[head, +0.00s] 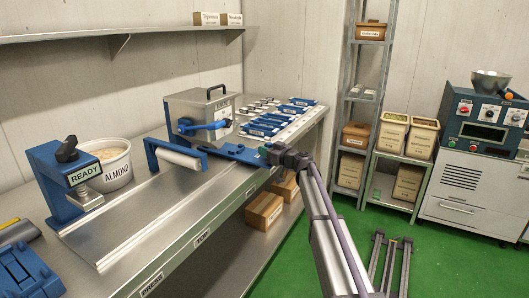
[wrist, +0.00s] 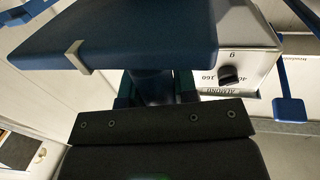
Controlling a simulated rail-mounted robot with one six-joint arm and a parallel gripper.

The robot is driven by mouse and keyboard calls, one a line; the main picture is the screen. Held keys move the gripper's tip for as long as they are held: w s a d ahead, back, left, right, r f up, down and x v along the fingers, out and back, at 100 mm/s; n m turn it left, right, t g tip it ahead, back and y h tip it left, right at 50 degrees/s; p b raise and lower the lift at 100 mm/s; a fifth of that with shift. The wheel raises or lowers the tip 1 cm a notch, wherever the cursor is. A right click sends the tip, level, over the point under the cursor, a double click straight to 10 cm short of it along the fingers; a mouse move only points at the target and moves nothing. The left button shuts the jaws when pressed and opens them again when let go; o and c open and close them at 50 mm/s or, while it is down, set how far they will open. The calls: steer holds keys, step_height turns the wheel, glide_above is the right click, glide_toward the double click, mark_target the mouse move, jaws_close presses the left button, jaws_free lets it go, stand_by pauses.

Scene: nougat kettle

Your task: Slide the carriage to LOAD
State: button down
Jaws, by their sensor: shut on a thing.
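The carriage, a blue frame with a pale roller (head: 182,158) and a flat blue arm, sits on the steel bench at the end of a flat metal track (head: 150,228). My gripper (head: 268,153) is at the right end of the blue arm, over the bench's front edge. In the wrist view, a large dark blue plate (wrist: 120,40) fills the top. My gripper (wrist: 153,90) is shut on a dark blue part below it, which I take to be the carriage's handle; the contact is mostly hidden. No LOAD mark is readable.
A blue READY stand (head: 62,185) and an ALMOND tub (head: 106,163) stand left of the track. A steel dosing box (head: 202,107) stands behind the carriage. Blue trays (head: 262,127) lie on the bench beyond. Open green floor is at the right.

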steer(key=c, duration=0.9)
jaws_free()
steer(key=v, duration=1)
steer(key=shift+s+d, duration=0.3)
